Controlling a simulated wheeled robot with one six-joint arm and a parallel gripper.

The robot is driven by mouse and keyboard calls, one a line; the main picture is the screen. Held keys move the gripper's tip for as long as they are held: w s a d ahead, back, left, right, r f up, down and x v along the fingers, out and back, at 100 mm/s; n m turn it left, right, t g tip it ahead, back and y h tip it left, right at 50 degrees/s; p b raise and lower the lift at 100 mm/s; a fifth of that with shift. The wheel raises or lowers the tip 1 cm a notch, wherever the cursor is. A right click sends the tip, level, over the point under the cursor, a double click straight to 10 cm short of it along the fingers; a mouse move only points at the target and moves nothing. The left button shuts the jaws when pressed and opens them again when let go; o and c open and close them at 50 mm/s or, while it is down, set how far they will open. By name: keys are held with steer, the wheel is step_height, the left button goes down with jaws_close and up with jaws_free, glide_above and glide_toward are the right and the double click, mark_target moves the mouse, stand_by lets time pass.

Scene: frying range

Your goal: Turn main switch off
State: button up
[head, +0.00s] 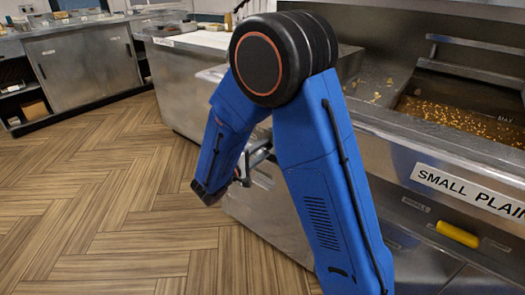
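No part in the head view can be made out for certain as the main switch. The fryer front (400,165) carries a "SMALL PLAIN" label (470,190), a yellow handle-like part (457,234) and small labels too small to read. My blue arm stands in front of the fryer and hides part of its front. What looks like my gripper (250,162) is a grey and dark piece between the arm links, close to the front of the cabinet on the left. It is mostly hidden, and its fingers cannot be made out.
The fryer vat (465,115) on the right holds oil with floating bits and has a metal bar across it. A steel counter (185,85) stands left of the fryer. Another steel cabinet (85,65) stands at the far left. The wood floor (110,200) between is clear.

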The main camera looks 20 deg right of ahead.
steer(key=v, duration=1.7)
steer(key=shift+a, duration=0.2)
steer(key=shift+s, duration=0.15)
steer(key=s+d+r+m+g+y, duration=0.2)
steer(key=s+d+g, duration=0.35)
steer(key=d, duration=0.45)
steer(key=s+d+r+m+g+y, duration=0.1)
steer(key=s+d+m+g+y, duration=0.2)
steer(key=s+d, duration=0.5)
steer(key=s+d+r+m+t+y, duration=0.1)
steer(key=s+d+r+t+y, duration=0.1)
steer(key=s+y, duration=0.8)
steer(key=shift+s+d+r+m+t, duration=0.25)
steer(key=shift+s+r+t, duration=0.4)
steer(key=shift+s+r, duration=0.4)
